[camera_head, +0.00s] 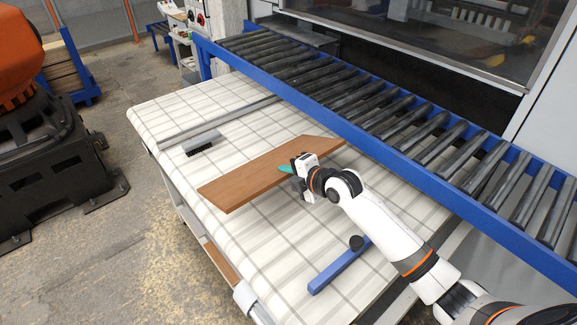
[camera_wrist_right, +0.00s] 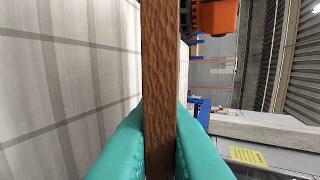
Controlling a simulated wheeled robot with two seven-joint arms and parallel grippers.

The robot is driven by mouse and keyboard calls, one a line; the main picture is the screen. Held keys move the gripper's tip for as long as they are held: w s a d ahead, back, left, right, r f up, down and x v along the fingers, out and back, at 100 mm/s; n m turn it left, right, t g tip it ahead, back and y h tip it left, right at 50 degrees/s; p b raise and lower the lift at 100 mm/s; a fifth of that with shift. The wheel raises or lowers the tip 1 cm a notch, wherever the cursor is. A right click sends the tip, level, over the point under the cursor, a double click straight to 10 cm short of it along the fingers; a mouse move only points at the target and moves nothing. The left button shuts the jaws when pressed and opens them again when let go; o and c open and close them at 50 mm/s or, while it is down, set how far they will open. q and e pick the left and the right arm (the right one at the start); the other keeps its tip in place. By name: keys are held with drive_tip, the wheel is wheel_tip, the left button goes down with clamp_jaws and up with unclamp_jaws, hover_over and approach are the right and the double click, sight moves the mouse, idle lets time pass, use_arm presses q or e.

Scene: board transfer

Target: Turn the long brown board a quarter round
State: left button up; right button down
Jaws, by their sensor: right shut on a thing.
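The long brown board (camera_head: 250,178) is over the checked cloth of the table, running from lower left to upper right in the head view. My right gripper (camera_head: 289,169) is shut on the board's near edge, right of its middle. In the right wrist view the board (camera_wrist_right: 159,70) stands as a narrow brown strip between the two teal fingers (camera_wrist_right: 160,150). I cannot tell whether the board touches the cloth. My left gripper is not in view.
A brush (camera_head: 202,142) lies on the table (camera_head: 150,115) behind the board. A blue bar (camera_head: 339,265) lies near the front. A roller conveyor (camera_head: 380,110) with a blue frame runs along the back right. The cloth left of the board is mostly clear.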

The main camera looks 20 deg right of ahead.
drive_tip(key=shift+w+f+b, duration=0.15)
drive_tip(key=shift+w+b, duration=0.05)
drive_tip(key=shift+b, duration=0.1)
drive_tip(key=shift+f+b, duration=2.55)
drive_tip(key=shift+f, duration=0.75)
drive_tip(key=shift+f, duration=0.2)
drive_tip(key=c, duration=1.4)
unclamp_jaws()
drive_tip(key=shift+o, duration=0.2)
drive_tip(key=shift+s+f, duration=0.1)
drive_tip(key=shift+f, duration=0.1)
drive_tip(key=shift+r, duration=0.1)
